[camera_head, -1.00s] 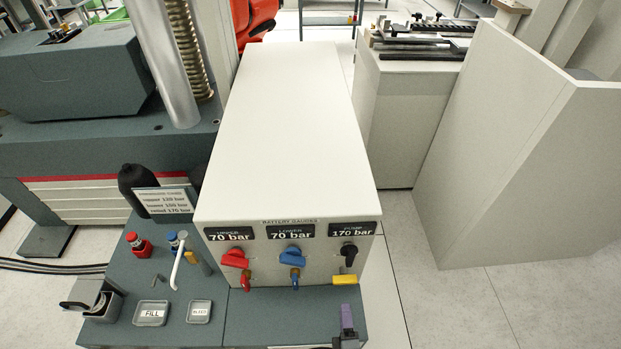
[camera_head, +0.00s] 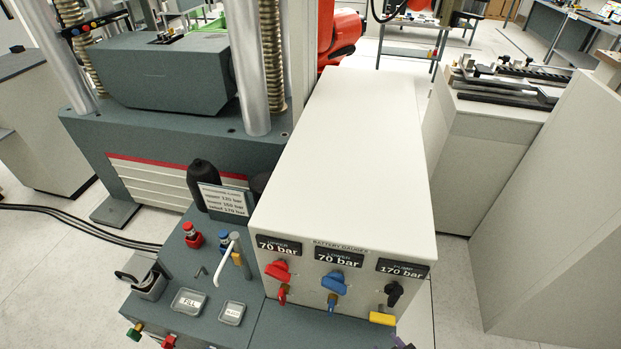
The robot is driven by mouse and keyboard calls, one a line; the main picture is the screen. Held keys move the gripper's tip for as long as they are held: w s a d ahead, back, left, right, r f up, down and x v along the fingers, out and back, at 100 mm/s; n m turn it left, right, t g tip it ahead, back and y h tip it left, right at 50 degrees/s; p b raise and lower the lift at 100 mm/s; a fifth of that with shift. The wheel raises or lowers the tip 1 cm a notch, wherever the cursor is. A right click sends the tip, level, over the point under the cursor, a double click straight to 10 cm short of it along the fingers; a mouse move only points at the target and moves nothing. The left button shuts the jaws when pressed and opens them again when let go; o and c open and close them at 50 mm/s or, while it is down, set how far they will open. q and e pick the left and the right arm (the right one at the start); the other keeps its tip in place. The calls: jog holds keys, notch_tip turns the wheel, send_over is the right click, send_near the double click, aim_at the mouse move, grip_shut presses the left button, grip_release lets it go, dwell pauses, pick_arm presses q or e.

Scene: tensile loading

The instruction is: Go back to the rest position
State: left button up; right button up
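Neither of my grippers shows in the head view, so their state is hidden. The white gauge box (camera_head: 362,150) stands in the middle of the view. Its front has displays reading 70 bar (camera_head: 279,246), 70 bar and 170 bar. Below them are a red valve handle (camera_head: 277,269), a blue valve handle (camera_head: 333,282) and a black knob (camera_head: 393,293). A yellow piece (camera_head: 382,318) sits under the black knob.
A grey bench (camera_head: 190,262) holds a FILL tray (camera_head: 188,301), a second tray (camera_head: 231,313), red and blue fittings, a white curved lever and a text sign (camera_head: 223,200). A large testing machine (camera_head: 165,130) stands behind. Pale cabinets (camera_head: 483,150) stand at right.

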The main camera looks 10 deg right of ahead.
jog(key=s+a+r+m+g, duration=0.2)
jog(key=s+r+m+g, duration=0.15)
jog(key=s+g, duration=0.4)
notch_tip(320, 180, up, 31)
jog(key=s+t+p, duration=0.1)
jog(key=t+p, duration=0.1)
jog(key=p, duration=3)
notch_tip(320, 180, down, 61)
jog(key=b, duration=6.1)
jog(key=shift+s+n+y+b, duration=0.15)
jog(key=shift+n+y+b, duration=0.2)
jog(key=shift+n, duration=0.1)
